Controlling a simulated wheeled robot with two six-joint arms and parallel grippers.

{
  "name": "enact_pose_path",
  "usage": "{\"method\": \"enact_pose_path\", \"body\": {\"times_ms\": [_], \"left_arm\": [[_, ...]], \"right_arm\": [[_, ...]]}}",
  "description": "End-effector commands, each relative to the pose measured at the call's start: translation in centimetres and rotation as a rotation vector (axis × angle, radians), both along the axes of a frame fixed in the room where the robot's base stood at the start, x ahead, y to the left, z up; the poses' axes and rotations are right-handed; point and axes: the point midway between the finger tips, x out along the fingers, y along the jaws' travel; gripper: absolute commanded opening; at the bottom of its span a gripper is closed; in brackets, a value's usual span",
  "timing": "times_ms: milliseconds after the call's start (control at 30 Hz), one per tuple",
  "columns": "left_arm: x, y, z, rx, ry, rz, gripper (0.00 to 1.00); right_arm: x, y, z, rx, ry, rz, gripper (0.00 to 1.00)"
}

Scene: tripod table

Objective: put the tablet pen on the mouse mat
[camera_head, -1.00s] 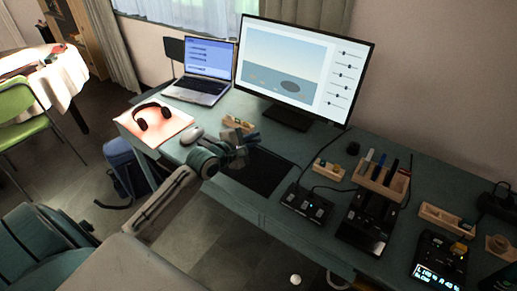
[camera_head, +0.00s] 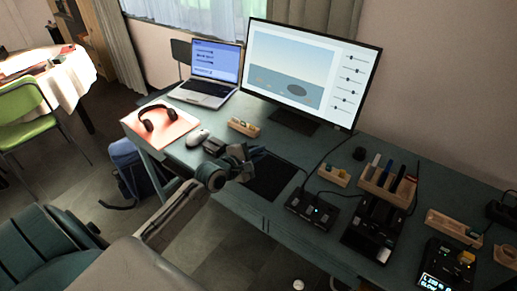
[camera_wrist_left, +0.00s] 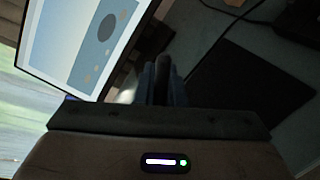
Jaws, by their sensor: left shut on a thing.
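The mouse mat (camera_head: 272,180) is a flat black rectangle on the desk, in front of the monitor. It also shows as a dark sheet right of the fingers in the left wrist view (camera_wrist_left: 235,85). My left gripper (camera_head: 252,155) is over the desk at the mat's left and back edge. In the left wrist view its fingers (camera_wrist_left: 163,80) are close together, shut on a thin thing that appears to be the tablet pen; it is mostly hidden and dark. My right gripper is not in view.
A white mouse (camera_head: 197,137) and headphones (camera_head: 158,119) on a pink pad are at left. The monitor (camera_head: 310,75) stands behind. A black control box (camera_head: 311,208) is right of the mat, and a wooden pen holder (camera_head: 388,183) stands farther right.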

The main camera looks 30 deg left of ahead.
Motion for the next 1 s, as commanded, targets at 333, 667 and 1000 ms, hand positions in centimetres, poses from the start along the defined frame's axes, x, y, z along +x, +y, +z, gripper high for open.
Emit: {"method": "enact_pose_path", "body": {"times_ms": [333,667,1000], "left_arm": [[0.0,0.0,-3.9,-0.001,0.0,0.0,0.0],[0.0,0.0,-6.9,-0.001,0.0,0.0,0.0],[0.0,0.0,-8.0,0.0,0.0,0.0,0.0]], "right_arm": [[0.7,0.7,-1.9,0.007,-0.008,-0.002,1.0],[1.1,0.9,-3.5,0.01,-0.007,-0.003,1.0],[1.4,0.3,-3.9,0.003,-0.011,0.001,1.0]]}}
